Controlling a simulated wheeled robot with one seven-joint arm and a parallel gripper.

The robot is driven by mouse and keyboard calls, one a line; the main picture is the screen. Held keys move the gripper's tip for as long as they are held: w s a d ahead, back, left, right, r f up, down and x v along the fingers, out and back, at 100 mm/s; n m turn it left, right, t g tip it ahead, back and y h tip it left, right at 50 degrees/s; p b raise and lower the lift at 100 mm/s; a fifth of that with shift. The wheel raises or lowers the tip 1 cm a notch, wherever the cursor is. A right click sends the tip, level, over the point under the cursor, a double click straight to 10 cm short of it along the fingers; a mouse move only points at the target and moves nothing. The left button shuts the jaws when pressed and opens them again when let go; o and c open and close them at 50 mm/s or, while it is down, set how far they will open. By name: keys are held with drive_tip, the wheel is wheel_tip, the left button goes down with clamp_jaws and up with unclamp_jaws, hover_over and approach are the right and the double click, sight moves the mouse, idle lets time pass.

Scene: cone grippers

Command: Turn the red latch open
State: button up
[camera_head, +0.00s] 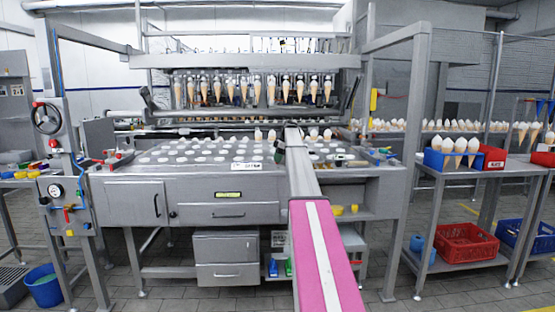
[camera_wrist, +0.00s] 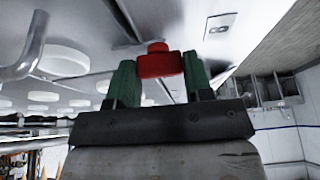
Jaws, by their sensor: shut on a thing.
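The red latch (camera_wrist: 158,62) shows in the wrist view as a small rounded red piece with a knob on top. It sits between the two green fingers of my gripper (camera_wrist: 156,74), and the gripper is shut on it. In the head view my gripper (camera_head: 280,151) is a small dark shape beside the end of my arm, over the right part of the grey machine (camera_head: 190,190). I cannot make out the latch there. How far the latch is turned cannot be told.
A bent metal handle (camera_wrist: 30,50) and several white round caps are at left. In the head view, cones hang in a row behind, and a side table (camera_head: 480,170) with a blue bin (camera_head: 436,160) stands at right.

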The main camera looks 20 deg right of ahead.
drive_tip(key=m+t, duration=0.1)
drive_tip(key=m, duration=0.3)
drive_tip(key=shift+s+h, duration=0.15)
drive_tip(key=shift+h, duration=0.25)
drive_tip(key=m, duration=0.2)
drive_tip(key=m+t+h, duration=0.1)
drive_tip(key=m, duration=0.1)
drive_tip(key=shift+a+t, duration=0.15)
drive_tip(key=shift+t, duration=0.15)
drive_tip(key=m+h, duration=0.1)
drive_tip(key=m, duration=0.1)
drive_tip(key=m+h, duration=0.1)
drive_tip(key=m, duration=0.2)
drive_tip(key=shift+t, duration=0.3)
drive_tip(key=shift+m+h, duration=0.7)
drive_tip(key=shift+m, duration=1.2)
drive_tip(key=o, duration=0.9)
drive_tip(key=shift+a+r, duration=0.1)
drive_tip(key=shift+r, duration=0.05)
